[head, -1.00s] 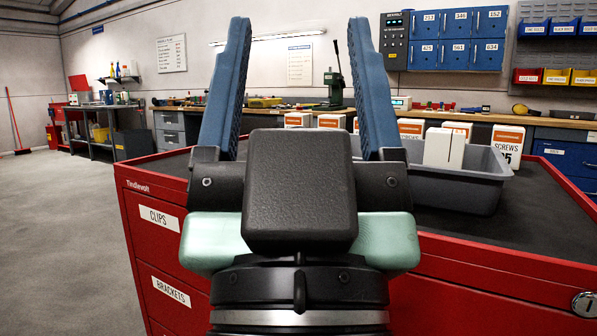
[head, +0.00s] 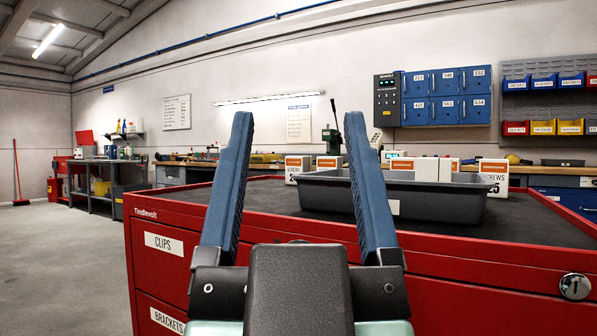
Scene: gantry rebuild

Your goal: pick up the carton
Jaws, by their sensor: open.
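Several white cartons with orange labels stand on the red cabinet's top (head: 540,220). One carton (head: 298,166) stands left of the dark grey tray (head: 432,207), and a carton marked screws (head: 494,174) stands at its right end. A plain white carton (head: 427,169) shows above the tray's rim; its lower part is hidden by the tray wall. I cannot tell which one the task means. My gripper (head: 298,125) has two long blue fingers, spread wide, with nothing between them. It points forward over the cabinet's front, nearer to me than the cartons.
The red cabinet has a raised rim and drawers labelled clips (head: 164,244) and brackets. A workbench with a green press (head: 331,140) stands behind. Blue lockers (head: 446,96) and coloured bins hang on the wall. Open floor (head: 55,240) lies at left.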

